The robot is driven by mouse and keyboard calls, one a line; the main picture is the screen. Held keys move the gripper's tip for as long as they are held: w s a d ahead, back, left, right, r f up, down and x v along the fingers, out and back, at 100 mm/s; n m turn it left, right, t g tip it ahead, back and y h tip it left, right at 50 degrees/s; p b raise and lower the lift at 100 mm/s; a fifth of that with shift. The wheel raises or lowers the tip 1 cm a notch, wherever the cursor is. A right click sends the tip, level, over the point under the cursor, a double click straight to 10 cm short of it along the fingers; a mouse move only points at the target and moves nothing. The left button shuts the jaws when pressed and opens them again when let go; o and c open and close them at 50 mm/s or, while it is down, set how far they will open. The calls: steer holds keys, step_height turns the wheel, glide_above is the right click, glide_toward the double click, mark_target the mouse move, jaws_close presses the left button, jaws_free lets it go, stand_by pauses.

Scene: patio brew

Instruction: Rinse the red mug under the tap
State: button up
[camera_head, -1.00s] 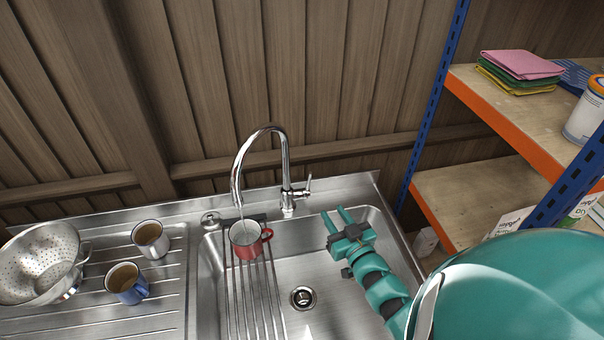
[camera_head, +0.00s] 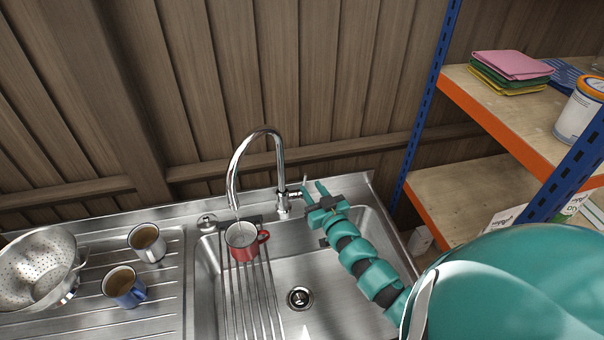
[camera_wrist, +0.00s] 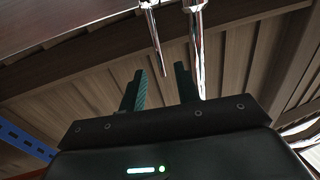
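The red mug (camera_head: 244,247) stands upright on the wire rack in the sink's left part, its handle to the right. The chrome tap (camera_head: 281,168) arches over it, and its spout (camera_head: 232,200) is above the mug. A thin clear stream seems to run from the spout into the mug. My gripper (camera_head: 312,188) is open beside the tap's lever (camera_head: 297,193), to the right of the mug. In the wrist view the lever (camera_wrist: 152,35) shows between the gripper's two fingers (camera_wrist: 158,78); I cannot tell whether they touch it.
The sink (camera_head: 325,268) has a drain (camera_head: 300,298) and free room in its right part. On the drainboard (camera_head: 165,310) are a colander (camera_head: 38,268), a white mug (camera_head: 148,243) and a blue mug (camera_head: 124,287). A shelf unit (camera_head: 480,195) stands to the right; a wooden wall is behind.

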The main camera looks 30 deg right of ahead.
mark_target(305, 180)
steer(key=shift+w+d+p, duration=0.15)
steer(key=shift+w+p, duration=0.65)
steer(key=shift+w, duration=2.9)
jaws_close()
